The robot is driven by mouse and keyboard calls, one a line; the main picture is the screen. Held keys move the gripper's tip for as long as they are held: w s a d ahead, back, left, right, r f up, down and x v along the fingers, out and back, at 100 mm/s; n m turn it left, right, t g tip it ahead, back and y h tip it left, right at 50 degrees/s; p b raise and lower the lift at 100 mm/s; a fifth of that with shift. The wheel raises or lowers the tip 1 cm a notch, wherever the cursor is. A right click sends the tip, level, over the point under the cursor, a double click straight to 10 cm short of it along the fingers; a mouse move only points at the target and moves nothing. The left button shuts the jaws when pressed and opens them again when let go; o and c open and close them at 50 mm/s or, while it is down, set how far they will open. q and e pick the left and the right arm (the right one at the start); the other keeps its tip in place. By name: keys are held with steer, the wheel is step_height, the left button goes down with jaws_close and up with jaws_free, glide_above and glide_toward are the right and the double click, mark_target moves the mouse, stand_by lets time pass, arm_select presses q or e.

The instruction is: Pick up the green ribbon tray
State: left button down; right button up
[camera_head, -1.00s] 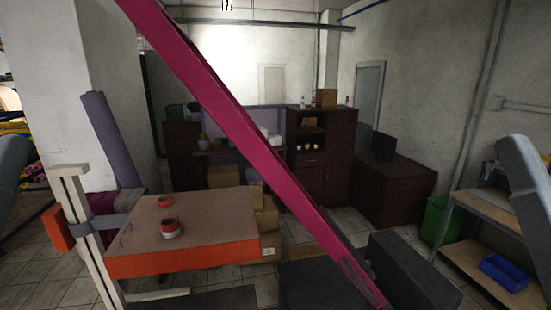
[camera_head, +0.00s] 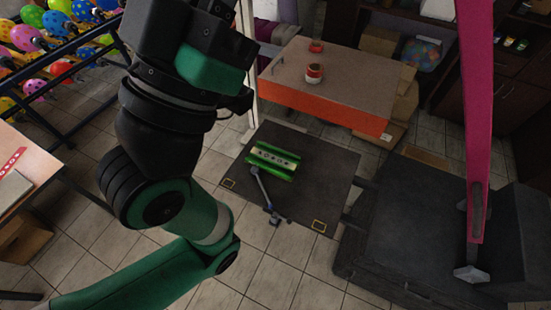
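The green ribbon tray (camera_head: 288,175) lies low on a dark flat platform in the middle of the view. It has bright green long sides and a pale strip with dark marks between them. My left arm, green and black, rises from the bottom left to the top of the view, left of the tray and well apart from it. Its fingers do not show, so I cannot see whether it holds anything. My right gripper is not in view.
The dark platform (camera_head: 327,205) also bears a thin grey lever (camera_head: 262,190) beside the tray. An orange-sided table (camera_head: 335,107) with two red-and-white rolls stands behind. A magenta beam (camera_head: 473,100) and a dark machine base (camera_head: 410,225) stand right. A balloon rack (camera_head: 60,70) stands left.

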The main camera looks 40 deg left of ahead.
arm_select(q)
steer(key=c, duration=1.5)
jaws_free()
steer(key=shift+c, duration=0.2)
steer(key=o, duration=0.7)
steer(key=shift+o, duration=0.2)
